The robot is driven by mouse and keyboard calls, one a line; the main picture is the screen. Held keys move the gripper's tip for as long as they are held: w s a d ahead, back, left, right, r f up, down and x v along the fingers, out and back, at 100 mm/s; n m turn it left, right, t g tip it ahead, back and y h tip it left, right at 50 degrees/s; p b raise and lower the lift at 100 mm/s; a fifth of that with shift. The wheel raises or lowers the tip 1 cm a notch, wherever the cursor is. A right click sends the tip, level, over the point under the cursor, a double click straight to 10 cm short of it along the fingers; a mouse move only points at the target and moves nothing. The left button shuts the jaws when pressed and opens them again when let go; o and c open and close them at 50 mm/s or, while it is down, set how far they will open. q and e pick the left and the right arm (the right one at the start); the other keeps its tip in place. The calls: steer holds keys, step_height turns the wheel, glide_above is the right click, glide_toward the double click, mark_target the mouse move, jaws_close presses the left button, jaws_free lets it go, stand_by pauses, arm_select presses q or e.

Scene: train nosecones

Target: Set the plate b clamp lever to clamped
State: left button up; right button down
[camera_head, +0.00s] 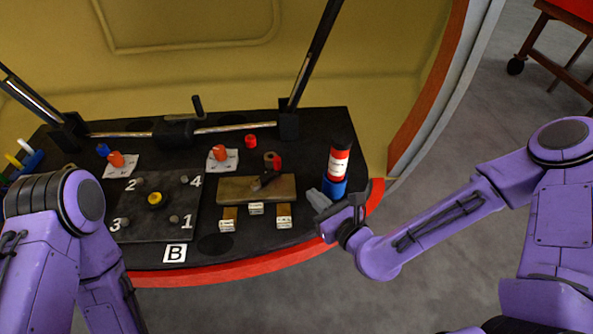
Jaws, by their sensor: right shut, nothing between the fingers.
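The dark plate (150,226) with numbered corners 1 to 4 lies on the black bench, with a white B label (174,253) at its front edge. A yellow-ringed knob (156,200) sits mid-plate. My right gripper (319,201) is shut and empty at the bench's right, beside the blue base of a red and white bottle, well apart from the lever. My left gripper is not in view; only my left arm shows.
The red and white bottle (339,162) with a black cap stands at right. A brown block (237,190) with a small dark tool lies mid-bench, with several small labelled pieces in front. Orange pieces lie on white papers. Two dark struts rise from the rail ends.

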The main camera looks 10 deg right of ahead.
mark_target(279, 166)
steer(key=a+g+b, duration=0.1)
steer(key=b, duration=0.5)
steer(key=shift+w+a+f, duration=0.1)
steer(key=shift+w+a, duration=0.05)
steer(key=shift+w, duration=0.05)
arm_select(q)
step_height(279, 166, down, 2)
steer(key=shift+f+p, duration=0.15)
steer(key=shift+p, duration=0.55)
arm_select(e)
steer(key=x, duration=0.3)
steer(key=r+x, duration=0.1)
steer(key=x, duration=0.3)
steer(key=r+x, duration=0.1)
steer(key=x, duration=0.3)
steer(key=shift+w, duration=0.25)
